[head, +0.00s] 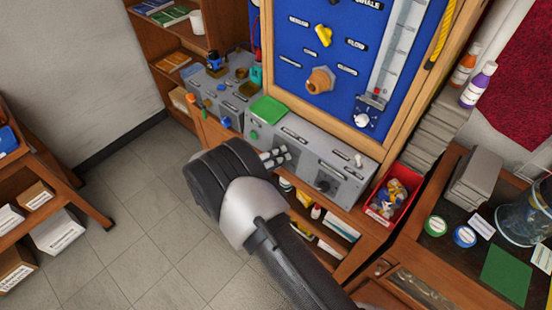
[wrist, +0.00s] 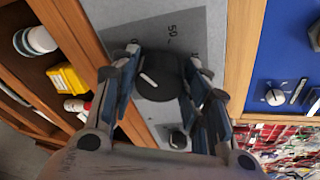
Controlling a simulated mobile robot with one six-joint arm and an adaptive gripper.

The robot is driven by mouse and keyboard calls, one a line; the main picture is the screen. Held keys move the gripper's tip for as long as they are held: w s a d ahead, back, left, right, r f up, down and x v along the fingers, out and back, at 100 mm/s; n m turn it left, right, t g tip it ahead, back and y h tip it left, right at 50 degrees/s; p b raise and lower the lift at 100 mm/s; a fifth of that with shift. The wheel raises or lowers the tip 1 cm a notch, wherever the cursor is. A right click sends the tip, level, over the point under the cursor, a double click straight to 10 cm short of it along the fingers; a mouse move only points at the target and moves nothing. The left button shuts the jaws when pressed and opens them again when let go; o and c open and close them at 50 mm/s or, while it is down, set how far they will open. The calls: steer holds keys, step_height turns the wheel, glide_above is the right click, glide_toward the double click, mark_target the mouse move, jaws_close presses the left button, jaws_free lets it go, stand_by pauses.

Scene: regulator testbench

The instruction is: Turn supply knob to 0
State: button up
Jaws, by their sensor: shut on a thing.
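A black round knob (wrist: 160,85) with a white pointer line sits on a grey panel with a printed dial. The dial mark "50" (wrist: 172,30) is readable; other marks are partly covered. The pointer line slants toward the upper left in the wrist view. My gripper (wrist: 156,85) is shut on the knob, one finger on each side. In the head view my gripper (head: 276,157) is at the left-middle of the grey console (head: 310,150), where my wrist hides part of the panel. I cannot read a supply label at this knob.
A smaller black knob (wrist: 178,138) is close beside the fingers. Another black knob (head: 325,186) shows on the console's right. A blue board (head: 290,50) with a yellow handle (head: 323,35) stands behind. A red bin (head: 390,192) sits at the right; shelves are below.

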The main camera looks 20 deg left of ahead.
stand_by(0.5)
steer(key=o, duration=1.1)
steer(key=v, duration=1.2)
